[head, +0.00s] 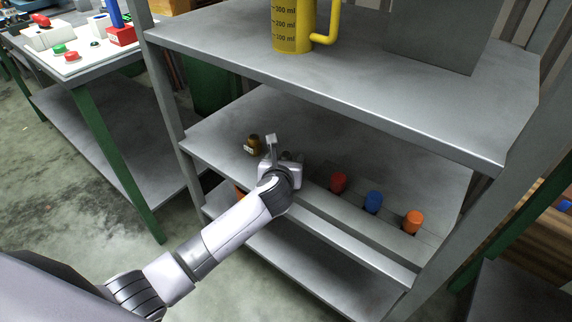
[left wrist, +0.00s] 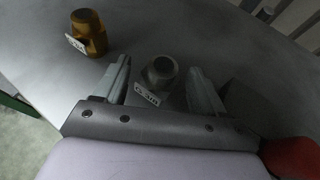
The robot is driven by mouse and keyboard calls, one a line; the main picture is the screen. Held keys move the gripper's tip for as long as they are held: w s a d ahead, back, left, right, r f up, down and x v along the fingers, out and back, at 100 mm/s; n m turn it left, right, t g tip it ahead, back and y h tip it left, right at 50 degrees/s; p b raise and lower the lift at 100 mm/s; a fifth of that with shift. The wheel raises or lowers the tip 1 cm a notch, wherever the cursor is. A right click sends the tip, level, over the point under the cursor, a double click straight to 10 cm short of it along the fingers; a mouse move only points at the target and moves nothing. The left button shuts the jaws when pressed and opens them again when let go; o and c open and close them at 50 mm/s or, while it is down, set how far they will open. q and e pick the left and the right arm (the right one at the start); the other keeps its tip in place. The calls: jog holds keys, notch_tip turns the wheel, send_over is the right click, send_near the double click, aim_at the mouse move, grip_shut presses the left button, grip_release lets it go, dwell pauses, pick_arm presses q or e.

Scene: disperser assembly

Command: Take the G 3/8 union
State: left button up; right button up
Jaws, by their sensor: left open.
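A grey metal fitting (left wrist: 161,72) with a hexagonal top and a small white label stands on the middle shelf. My left gripper (left wrist: 158,68) is open, with one finger on each side of this fitting and a gap visible on both sides. In the head view my left gripper (head: 284,150) reaches over the middle shelf and mostly hides the grey fitting. A brass-coloured fitting (left wrist: 89,32) with its own label stands to the left, outside the fingers; it also shows in the head view (head: 253,145). My right gripper is not in view.
Red (head: 338,182), blue (head: 373,201) and orange (head: 412,222) capped parts stand in a row to the right on the middle shelf. The upper shelf (head: 350,105) overhangs, carrying a yellow jug (head: 292,25). A table (head: 90,62) with small parts is at the left.

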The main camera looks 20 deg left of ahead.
pick_arm(q)
jog(key=c, duration=1.3)
